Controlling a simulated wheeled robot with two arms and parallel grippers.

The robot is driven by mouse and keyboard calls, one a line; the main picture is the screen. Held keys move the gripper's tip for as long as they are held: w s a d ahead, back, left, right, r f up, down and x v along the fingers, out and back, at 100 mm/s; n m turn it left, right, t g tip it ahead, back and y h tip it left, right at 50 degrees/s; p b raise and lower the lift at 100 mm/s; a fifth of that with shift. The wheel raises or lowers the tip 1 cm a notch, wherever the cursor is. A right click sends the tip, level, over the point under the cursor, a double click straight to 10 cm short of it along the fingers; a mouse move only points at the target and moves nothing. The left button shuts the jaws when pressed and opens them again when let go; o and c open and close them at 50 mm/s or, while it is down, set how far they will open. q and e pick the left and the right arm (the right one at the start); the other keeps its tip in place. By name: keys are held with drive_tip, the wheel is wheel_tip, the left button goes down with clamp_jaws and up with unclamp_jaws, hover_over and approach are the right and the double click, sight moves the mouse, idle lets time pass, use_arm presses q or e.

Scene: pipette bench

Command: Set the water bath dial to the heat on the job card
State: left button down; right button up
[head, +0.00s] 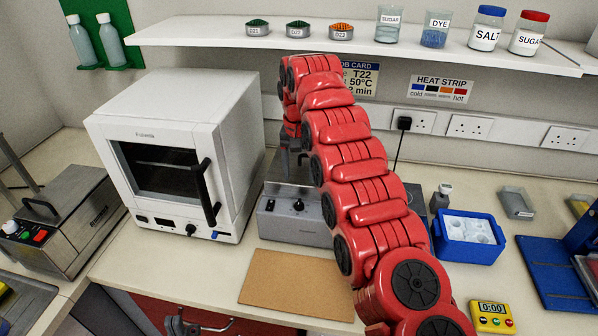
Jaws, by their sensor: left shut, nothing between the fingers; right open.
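The job card (361,80) on the back wall reads T22, 50°C and a partly hidden minute figure; my red arm covers its left side. A grey box with a black dial (328,208) on its front stands mid-bench, partly behind that arm. A steel lidded box (75,222) with a white knob and red and green buttons stands at far left. I cannot tell which is the water bath. My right gripper (291,160) is open above the grey box's back part, largely hidden. My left gripper (183,325) is shut and empty at the bottom edge.
A white oven (180,150) stands left of the grey box. A cork mat (297,283) lies in front. A blue tub (467,238) and yellow timer (491,317) are at right. A heat strip card (440,90) runs cold to hot below the shelf (350,45).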

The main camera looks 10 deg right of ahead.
wheel_tip(320, 180, up, 8)
drive_tip(key=p, duration=0.7)
drive_tip(key=shift+r, duration=0.2)
